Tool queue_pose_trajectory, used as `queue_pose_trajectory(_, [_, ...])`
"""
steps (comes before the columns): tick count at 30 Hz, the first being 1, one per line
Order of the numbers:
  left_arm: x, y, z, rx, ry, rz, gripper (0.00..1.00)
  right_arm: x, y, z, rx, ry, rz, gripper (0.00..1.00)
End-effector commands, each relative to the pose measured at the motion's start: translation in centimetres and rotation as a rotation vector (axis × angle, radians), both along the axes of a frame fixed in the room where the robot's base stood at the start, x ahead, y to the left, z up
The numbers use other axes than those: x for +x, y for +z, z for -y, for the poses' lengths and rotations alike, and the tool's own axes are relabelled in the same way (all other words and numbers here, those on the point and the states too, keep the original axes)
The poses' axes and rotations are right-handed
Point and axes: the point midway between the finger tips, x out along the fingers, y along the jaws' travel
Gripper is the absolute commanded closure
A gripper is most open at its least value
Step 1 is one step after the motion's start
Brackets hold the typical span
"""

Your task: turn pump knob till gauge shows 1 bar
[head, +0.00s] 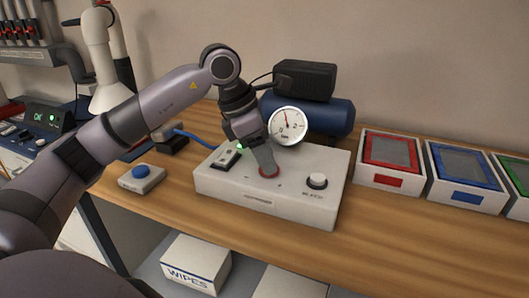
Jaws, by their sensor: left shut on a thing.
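The pump unit is a white box (218,186) on the wooden bench. The round white gauge (288,126) stands behind the box, in front of a blue tank. Its red needle points roughly upward, between the marks 0 and 2; the exact reading is too small to tell. My right gripper is not in view.
A blue-button box (141,178) stands left. Red (391,160) and blue (466,175) framed trays stand right. The front right bench is clear.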

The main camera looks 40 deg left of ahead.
Motion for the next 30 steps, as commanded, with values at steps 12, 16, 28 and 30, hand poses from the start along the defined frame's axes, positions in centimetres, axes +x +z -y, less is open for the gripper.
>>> queue_pose_trajectory(12, [0.0, 0.1, 0.0, 0.0, 0.062, 0.002, 0.84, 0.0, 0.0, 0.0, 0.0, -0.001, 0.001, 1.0])
queue_pose_trajectory(16, [0.0, 0.1, 0.0, 0.0, 0.061, 0.003, 0.31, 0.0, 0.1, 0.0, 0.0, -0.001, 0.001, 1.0])
queue_pose_trajectory(28, [-0.2, 0.8, -0.2, 0.0, 0.061, 0.004, 0.28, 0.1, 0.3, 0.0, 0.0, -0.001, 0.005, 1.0])
queue_pose_trajectory(30, [-0.4, 1.7, -0.4, 0.0, 0.062, 0.005, 0.28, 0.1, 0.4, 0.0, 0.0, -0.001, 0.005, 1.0])
